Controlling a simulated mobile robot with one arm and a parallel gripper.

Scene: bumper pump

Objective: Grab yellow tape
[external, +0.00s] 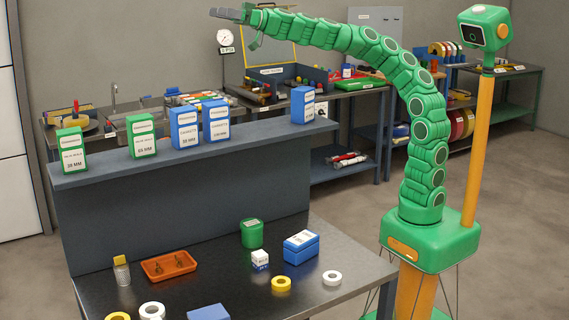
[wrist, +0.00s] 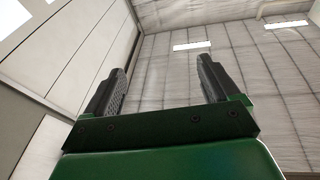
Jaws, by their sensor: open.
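A yellow tape roll (external: 281,284) lies flat on the dark table near its front right, between a blue box and a white roll. A second yellow roll (external: 117,317) is cut off by the bottom edge of the external view at the left. My gripper (external: 226,13) is raised high at the upper left of the external view, far above and behind the tape. In the wrist view my gripper (wrist: 158,72) is open and empty, with its two dark fingers apart against the ceiling. No tape shows in the wrist view.
White rolls (external: 332,278) lie beside each yellow one. A blue box (external: 301,246), white cube (external: 260,260), green container (external: 252,233), orange tray (external: 169,266) and yellow-capped jar (external: 121,271) stand on the table. A raised shelf (external: 190,145) with several boxes runs behind.

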